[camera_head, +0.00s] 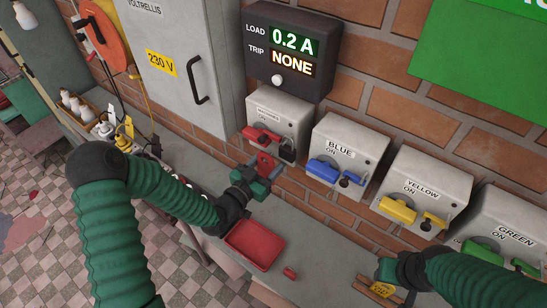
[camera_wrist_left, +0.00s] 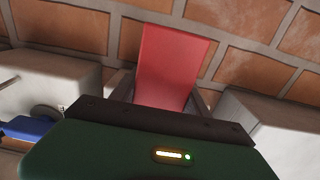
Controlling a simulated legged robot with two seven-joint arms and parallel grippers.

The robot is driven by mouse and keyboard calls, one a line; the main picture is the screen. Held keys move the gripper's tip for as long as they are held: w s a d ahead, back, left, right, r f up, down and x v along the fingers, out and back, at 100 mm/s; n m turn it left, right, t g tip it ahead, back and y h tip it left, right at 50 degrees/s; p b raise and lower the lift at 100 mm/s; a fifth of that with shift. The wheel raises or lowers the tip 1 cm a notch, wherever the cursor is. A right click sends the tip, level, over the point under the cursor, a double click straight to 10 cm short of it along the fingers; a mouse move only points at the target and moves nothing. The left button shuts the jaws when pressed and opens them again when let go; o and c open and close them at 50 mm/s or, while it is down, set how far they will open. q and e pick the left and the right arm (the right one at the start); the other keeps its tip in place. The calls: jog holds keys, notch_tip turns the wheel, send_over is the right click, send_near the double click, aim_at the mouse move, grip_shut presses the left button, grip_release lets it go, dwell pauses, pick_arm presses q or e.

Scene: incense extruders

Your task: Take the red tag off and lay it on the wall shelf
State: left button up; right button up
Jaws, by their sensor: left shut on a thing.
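My left gripper (camera_head: 272,168) is shut on the red tag (camera_head: 264,162), held below the leftmost switch box (camera_head: 279,111). In the left wrist view the red tag (camera_wrist_left: 175,65) stands up between the fingers, in front of the brick wall. The tag looks apart from the box's red handle (camera_head: 261,134) and dark padlock (camera_head: 287,149). The grey wall shelf (camera_head: 310,235) runs below the boxes.
A red tray (camera_head: 255,244) and a small red object (camera_head: 289,272) are on the shelf. Blue (camera_head: 349,145), yellow (camera_head: 425,190) and green (camera_head: 500,232) switch boxes line the wall rightward. A grey cabinet (camera_head: 190,60) stands left. Bare shelf shows right of the tray.

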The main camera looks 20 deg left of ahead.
aim_at(265, 166)
pick_arm(q)
jog(key=shift+r+v, duration=0.2)
jog(key=shift+v, duration=2.4)
